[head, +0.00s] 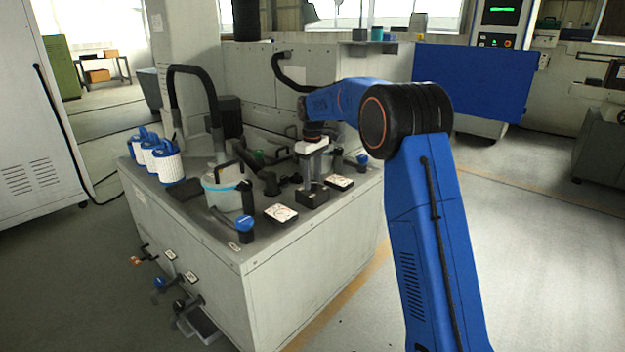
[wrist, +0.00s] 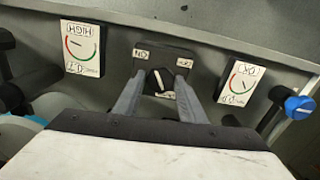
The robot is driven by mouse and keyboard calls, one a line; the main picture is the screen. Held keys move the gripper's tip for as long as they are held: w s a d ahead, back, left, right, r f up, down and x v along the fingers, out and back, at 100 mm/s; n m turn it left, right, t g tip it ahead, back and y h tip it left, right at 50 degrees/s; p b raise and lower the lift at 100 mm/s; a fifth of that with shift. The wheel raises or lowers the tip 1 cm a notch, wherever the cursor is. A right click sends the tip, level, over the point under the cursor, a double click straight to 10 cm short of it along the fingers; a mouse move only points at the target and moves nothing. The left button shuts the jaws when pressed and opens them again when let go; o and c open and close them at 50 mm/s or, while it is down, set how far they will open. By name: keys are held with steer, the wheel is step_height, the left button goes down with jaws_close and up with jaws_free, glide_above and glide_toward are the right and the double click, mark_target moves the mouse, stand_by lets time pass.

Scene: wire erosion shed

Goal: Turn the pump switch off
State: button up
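The pump switch (wrist: 159,82) is a black rotary knob with a white pointer line on a dark plate. In the wrist view a label reading ON, upside down, is at its upper left, and a second small label, probably OFF, is at its upper right. My gripper (wrist: 158,88) is open, with one grey finger on each side of the knob. I cannot tell whether the fingers touch it. In the head view my gripper (head: 313,182) points down at the black switch box (head: 312,198) on the machine top; the knob is hidden there.
Two dial gauges flank the switch: one marked HIGH (wrist: 82,48) and another (wrist: 240,83). A blue-capped valve (wrist: 298,107) is at the right. On the machine top (head: 262,238) stand a clear canister (head: 222,188), white filters (head: 168,165) and a black hose (head: 190,70).

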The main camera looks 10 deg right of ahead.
steer(key=c, duration=0.5)
steer(key=shift+m, duration=0.4)
steer(key=m, duration=1.1)
stand_by(0.4)
steer(key=o, duration=1.1)
steer(key=shift+c, duration=0.2)
